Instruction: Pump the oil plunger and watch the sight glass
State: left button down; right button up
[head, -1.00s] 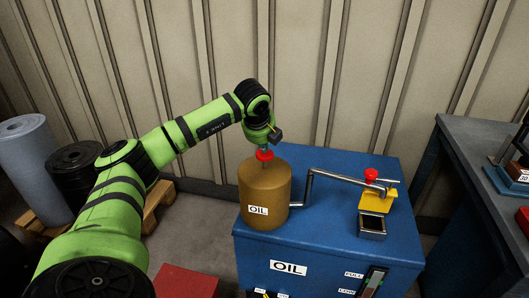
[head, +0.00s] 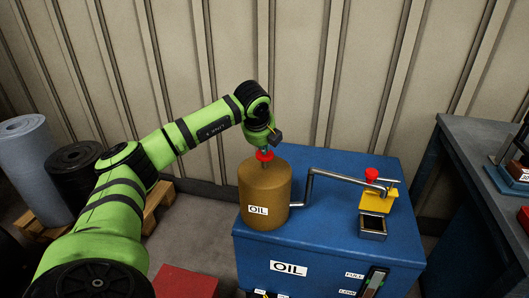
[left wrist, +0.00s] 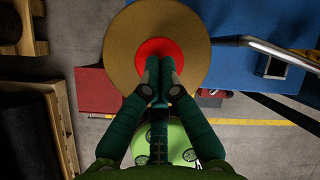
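The oil plunger's red knob (head: 265,155) tops a brown cylinder (head: 266,190) labelled OIL on the blue tank. My left gripper (head: 265,147) points down right at the knob. In the left wrist view its two fingers (left wrist: 158,72) are together, side by side over the red knob (left wrist: 160,50), with no gap holding it. They look in contact with its top, but touch is hard to confirm. The sight glass (head: 374,283) is on the tank's front at the lower right, beside FULL and LOW labels; its level cannot be read. My right gripper is not in view.
A grey workbench (head: 455,190) stands at the right. Rolls (head: 35,165) on a pallet stand at the left.

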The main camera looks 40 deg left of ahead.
pick_arm(q)
jog(key=shift+f+b, duration=1.1)
jog(key=shift+f, duration=0.3)
jog(key=shift+s+r, duration=0.1)
jog(key=shift+r+p, duration=2.95)
jog(key=shift+r, duration=1.05)
jog(key=shift+f, duration=0.1)
